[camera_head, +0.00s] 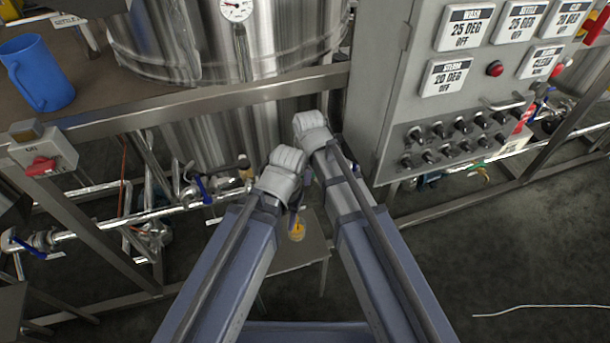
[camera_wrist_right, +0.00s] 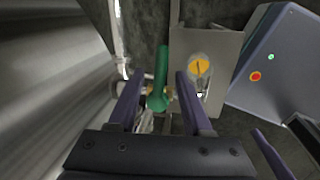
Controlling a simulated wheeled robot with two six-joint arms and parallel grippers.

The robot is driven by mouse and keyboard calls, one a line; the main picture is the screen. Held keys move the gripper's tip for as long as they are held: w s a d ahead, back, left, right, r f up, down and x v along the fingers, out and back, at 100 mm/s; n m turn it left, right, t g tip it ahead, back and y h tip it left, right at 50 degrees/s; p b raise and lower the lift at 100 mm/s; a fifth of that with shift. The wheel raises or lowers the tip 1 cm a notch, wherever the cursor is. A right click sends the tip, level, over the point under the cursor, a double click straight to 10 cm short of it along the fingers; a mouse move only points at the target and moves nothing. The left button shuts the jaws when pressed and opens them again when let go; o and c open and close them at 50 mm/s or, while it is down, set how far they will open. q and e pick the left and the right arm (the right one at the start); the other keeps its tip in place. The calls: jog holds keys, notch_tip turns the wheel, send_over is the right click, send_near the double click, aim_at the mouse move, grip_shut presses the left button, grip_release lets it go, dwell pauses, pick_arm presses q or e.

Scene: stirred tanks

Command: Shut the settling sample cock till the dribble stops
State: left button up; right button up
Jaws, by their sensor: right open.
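A green lever handle (camera_wrist_right: 161,75), apparently the settling sample cock's, stands between the fingers of my right gripper (camera_wrist_right: 158,84) in the right wrist view. The fingers are open, one on each side, and I cannot tell whether either touches it. The valve body below is partly hidden by the gripper. A jar with yellow-orange contents (camera_wrist_right: 200,68) is just right of the gripper; it also shows in the head view (camera_head: 297,232). No dribble can be made out. My left gripper (camera_head: 293,212) is in the head view, mostly behind its own wrist; its jaws are unclear.
The steel tank (camera_head: 215,120) rises behind the grippers. A grey control panel (camera_head: 390,110) stands close on the right. A steel frame rail (camera_head: 200,103) crosses in front of the tank. A small grey stand (camera_head: 309,250) is below the jar. A blue jug (camera_head: 40,75) stands at upper left.

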grip_shut()
dwell(0.3)
dwell(1.1)
